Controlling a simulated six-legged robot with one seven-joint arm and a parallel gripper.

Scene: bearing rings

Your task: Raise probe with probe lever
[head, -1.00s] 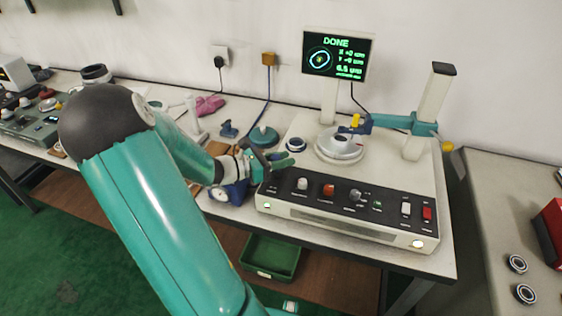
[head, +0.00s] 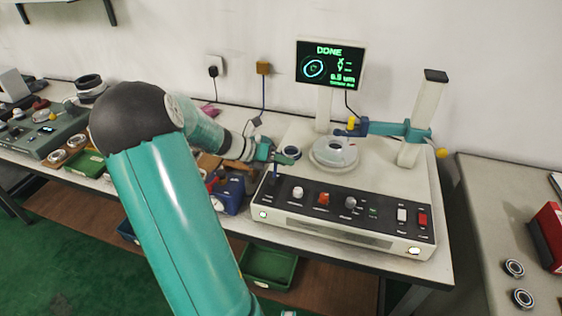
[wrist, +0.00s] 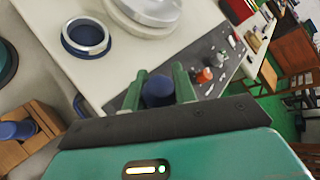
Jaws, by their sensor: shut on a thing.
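The probe lever (head: 276,174) stands at the left end of the tester's black control panel, roughly upright. My gripper (head: 280,154) is at its top. In the wrist view, the two green fingers (wrist: 159,88) sit on either side of the lever's dark blue knob (wrist: 157,91) and are shut on it. The probe (head: 352,126), blue with a yellow top, is on the teal arm (head: 392,129) from the column, over the turntable (head: 322,158). A bearing ring (head: 337,150) sits on the turntable. Whether the probe tip touches it is too small to tell.
A dark blue ring with a metal face (wrist: 86,38) lies on the tester left of the turntable. Panel knobs (head: 323,198) stand right of the lever. A blue object (head: 228,192) is left of the tester.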

